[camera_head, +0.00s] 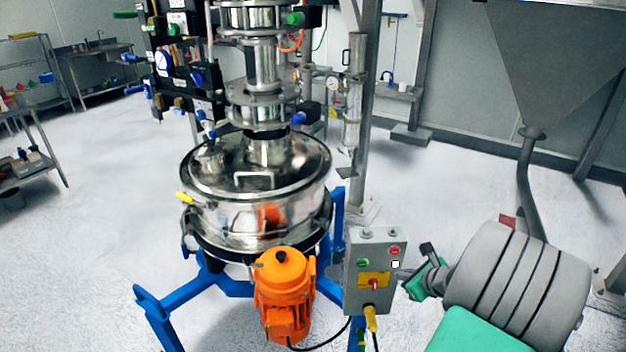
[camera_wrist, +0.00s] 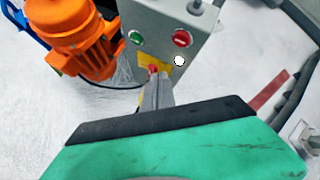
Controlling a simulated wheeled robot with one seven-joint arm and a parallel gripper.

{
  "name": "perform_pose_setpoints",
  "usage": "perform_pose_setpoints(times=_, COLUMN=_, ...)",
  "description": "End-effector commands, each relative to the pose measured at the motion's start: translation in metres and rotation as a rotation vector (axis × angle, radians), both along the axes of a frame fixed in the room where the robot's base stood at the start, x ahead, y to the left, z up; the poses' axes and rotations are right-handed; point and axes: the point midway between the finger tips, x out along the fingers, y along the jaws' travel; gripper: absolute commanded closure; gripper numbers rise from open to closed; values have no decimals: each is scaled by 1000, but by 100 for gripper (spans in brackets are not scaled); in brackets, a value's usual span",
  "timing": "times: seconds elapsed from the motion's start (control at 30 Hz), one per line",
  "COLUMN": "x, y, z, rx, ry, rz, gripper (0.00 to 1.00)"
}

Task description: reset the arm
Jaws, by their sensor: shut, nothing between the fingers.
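My gripper (camera_head: 408,278) is shut and empty in the head view, just right of the grey control box (camera_head: 357,243). In the wrist view my gripper (camera_wrist: 152,78) points at the red knob on the yellow plate of the control box (camera_wrist: 190,22). The fingertips overlap the knob there, so I cannot tell whether they touch it. The red knob (camera_head: 374,285) shows clear in the head view. A green button (camera_head: 362,262) and a red button (camera_head: 394,250) sit above it, with a small white button (camera_head: 395,265) beneath the red one.
The round steel sifter (camera_head: 230,205) stands on a blue frame (camera_head: 160,301), with an orange motor (camera_head: 284,290) beside the control box. A grey hopper (camera_head: 545,60) hangs at the upper right. Shelves (camera_head: 20,110) stand far left. Open floor lies at the left.

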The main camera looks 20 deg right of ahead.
Motion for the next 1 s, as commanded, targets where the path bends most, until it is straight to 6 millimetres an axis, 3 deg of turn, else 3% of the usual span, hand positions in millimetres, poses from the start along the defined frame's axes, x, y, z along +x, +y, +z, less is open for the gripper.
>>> perform_pose_setpoints(times=0.17, x=-13, y=13, z=-13, rx=-265, ry=69, rz=341, gripper=100)
perform_pose_setpoints(times=0.4, x=-91, y=52, z=-69, rx=-502, ry=274, rz=972, gripper=100)
perform_pose_setpoints(times=0.53, x=-134, y=67, z=-77, rx=-541, ry=331, rz=1232, gripper=100)
perform_pose_setpoints(times=0.67, x=-172, y=79, z=-66, rx=-576, ry=373, rz=1476, gripper=100)
perform_pose_setpoints(times=0.77, x=-189, y=96, z=-41, rx=-627, ry=410, rz=1706, gripper=100)
perform_pose_setpoints(times=0.87, x=-189, y=112, z=-15, rx=-687, ry=453, rz=1853, gripper=100)
perform_pose_setpoints(times=1.0, x=-168, y=134, z=21, rx=-831, ry=507, rz=1948, gripper=100)
